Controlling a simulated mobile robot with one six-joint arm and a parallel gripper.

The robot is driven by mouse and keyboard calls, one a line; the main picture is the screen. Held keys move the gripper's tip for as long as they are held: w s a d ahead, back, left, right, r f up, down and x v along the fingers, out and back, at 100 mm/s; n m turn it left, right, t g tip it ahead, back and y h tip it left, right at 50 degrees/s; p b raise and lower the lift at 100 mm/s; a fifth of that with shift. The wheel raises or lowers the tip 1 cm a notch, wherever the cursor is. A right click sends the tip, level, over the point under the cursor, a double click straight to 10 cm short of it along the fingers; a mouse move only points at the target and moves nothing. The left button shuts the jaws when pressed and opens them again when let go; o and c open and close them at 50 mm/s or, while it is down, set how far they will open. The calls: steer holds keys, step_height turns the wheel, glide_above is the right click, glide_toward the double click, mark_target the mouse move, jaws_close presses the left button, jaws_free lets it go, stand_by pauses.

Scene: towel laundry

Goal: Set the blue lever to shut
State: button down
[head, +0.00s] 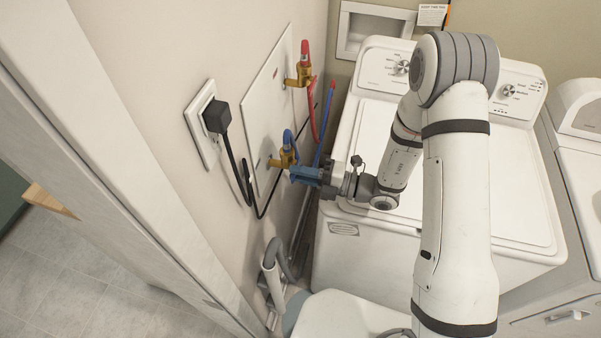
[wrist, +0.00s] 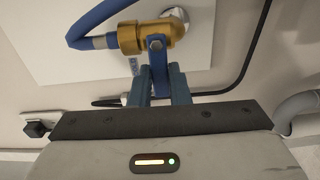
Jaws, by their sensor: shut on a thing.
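The blue lever (wrist: 158,52) sits on a brass valve (wrist: 132,36) on the wall plate. In the wrist view it runs from the valve straight toward my gripper (wrist: 158,82). In the head view my gripper (head: 304,174) is right beside the lower brass valve (head: 284,157), coming from the right. The lever is mostly hidden there by the fingers. A blue hose (head: 291,139) joins this valve.
A second brass valve with a red lever (head: 305,47) and red hose is higher on the wall plate (head: 268,90). A black plug (head: 217,116) and its cord are left of the plate. A white washer (head: 352,235) stands close on the right. A grey drain hose (head: 272,255) is below.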

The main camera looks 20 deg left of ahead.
steer(key=c, duration=1.4)
jaws_free()
steer(key=shift+o, duration=0.2)
steer(key=d+b, duration=0.2)
steer(key=d, duration=0.5)
steer(key=shift+w+d, duration=0.4)
steer(key=shift+w, duration=0.05)
steer(key=shift+r, duration=0.1)
